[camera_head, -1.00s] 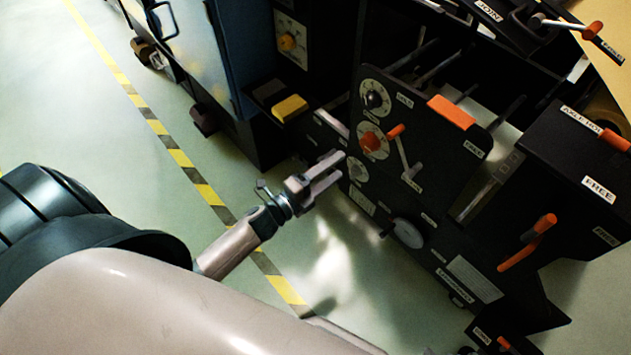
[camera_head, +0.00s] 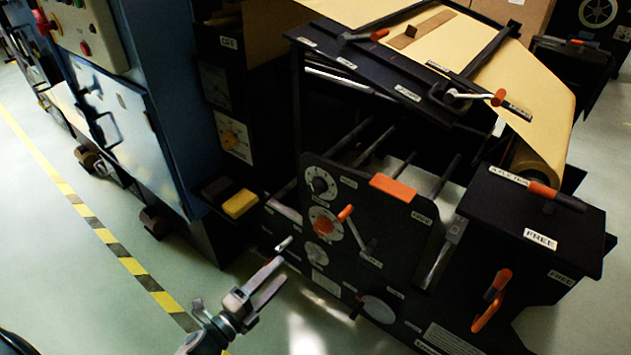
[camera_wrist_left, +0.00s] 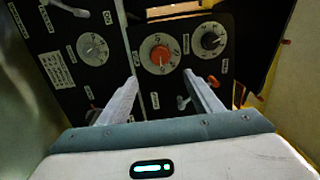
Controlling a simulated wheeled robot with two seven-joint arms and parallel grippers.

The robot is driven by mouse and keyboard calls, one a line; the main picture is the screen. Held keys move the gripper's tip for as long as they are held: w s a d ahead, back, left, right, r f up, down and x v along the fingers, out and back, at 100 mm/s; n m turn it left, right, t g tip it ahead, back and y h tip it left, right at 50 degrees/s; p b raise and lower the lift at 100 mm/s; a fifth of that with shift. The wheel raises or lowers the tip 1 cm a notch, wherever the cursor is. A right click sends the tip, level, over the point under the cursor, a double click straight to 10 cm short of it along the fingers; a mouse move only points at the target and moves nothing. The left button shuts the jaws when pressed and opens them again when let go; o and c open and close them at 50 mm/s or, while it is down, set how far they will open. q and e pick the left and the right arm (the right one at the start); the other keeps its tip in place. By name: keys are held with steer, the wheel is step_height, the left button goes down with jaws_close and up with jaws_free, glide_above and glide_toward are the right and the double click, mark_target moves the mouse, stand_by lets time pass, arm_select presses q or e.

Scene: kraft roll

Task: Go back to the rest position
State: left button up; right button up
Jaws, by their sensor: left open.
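My left gripper (camera_head: 264,285) is open and empty in the head view, low in front of the black machine's side panel (camera_head: 338,215). Its two fingers also show in the left wrist view (camera_wrist_left: 160,100), apart, with the panel's dials beyond them. The dial with the orange knob (camera_wrist_left: 160,55) shows above and between the fingers, and a black-knobbed dial (camera_wrist_left: 210,40) is to its right. My right gripper is in neither view.
A brown paper roll (camera_head: 540,165) feeds a sheet over the machine's top. An orange-handled crank (camera_head: 358,232) and an orange lever (camera_head: 491,300) stick out from the machine. A blue cabinet (camera_head: 125,130) stands at left. Green floor with a yellow-black stripe (camera_head: 130,265) lies open at lower left.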

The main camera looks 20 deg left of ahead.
arm_select(q)
steer(key=s+d+f+n+g+y, duration=0.25)
steer(key=s+n+g, duration=0.35)
steer(key=s+n, duration=0.45)
steer(key=s+d+f+n+g+y, duration=0.2)
steer(key=s+d+f+n+g, duration=0.3)
steer(key=s+n, duration=0.55)
step_height(320, 180, down, 16)
steer(key=s+a+m+p, duration=0.1)
steer(key=p, duration=1.2)
steer(key=shift+s+a+g, duration=0.2)
steer(key=shift+a+g, duration=0.1)
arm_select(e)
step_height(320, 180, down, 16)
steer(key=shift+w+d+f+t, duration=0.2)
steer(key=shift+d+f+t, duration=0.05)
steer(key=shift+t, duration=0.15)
